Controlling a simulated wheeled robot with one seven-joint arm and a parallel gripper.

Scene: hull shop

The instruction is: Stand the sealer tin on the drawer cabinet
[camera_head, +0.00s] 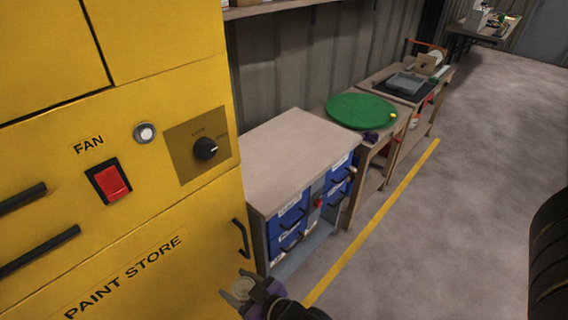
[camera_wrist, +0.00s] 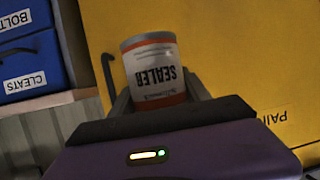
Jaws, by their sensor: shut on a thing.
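The sealer tin (camera_wrist: 154,72) is a white and orange can with a grey lid rim. It is held between the fingers of my gripper (camera_wrist: 158,98), which is shut on it; its label reads upside down in the wrist view. The drawer cabinet (camera_head: 297,146) stands beyond, with a bare wooden top and blue drawers. The drawers also show in the wrist view (camera_wrist: 30,60).
The yellow paint store (camera_head: 80,160) with black handles stands close on the left. Past the drawer cabinet is a bench with a green disc (camera_head: 360,111) on it, then another bench with a grey tray (camera_head: 405,82).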

